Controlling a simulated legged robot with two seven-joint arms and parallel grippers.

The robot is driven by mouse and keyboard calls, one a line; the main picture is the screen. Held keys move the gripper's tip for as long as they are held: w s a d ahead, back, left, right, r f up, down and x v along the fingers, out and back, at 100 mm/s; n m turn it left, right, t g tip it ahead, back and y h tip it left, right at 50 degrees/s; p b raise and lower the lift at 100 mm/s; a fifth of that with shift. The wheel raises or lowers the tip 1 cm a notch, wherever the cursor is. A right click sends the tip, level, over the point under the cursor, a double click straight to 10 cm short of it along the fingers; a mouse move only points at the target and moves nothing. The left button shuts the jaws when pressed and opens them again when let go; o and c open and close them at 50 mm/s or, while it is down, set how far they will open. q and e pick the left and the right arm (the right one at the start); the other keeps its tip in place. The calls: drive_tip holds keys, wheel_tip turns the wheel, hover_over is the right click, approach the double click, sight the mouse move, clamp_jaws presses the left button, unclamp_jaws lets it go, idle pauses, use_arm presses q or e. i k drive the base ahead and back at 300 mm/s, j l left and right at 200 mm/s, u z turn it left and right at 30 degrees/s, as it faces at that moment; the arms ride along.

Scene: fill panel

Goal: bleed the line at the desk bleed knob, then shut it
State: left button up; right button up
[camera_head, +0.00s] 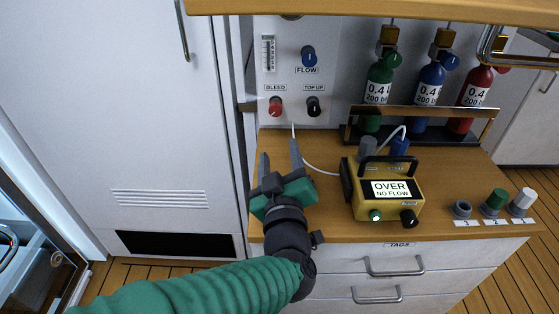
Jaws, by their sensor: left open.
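The red BLEED knob (275,106) is on the white panel (340,75) above the desk, left of the black TOP UP knob (313,106). My left gripper (279,158) is open and empty, its fingers pointing up toward the panel. Its fingertips appear below the BLEED knob, and I see no contact with it. A yellow meter (385,192) with a black handle stands on the desk and its screen reads "OVER NO FLOW". A thin white hose (322,172) runs from below the knobs toward the meter. My right gripper is not in view.
Green (379,85), blue (429,85) and red (476,87) bottles stand behind a rail (425,112). Numbered holders (462,208) line the desk's front right. A shelf edge (370,8) overhangs the top.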

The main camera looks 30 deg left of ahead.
sight(275, 109)
drive_tip(key=k+l, duration=0.8)
drive_tip(key=l, duration=0.05)
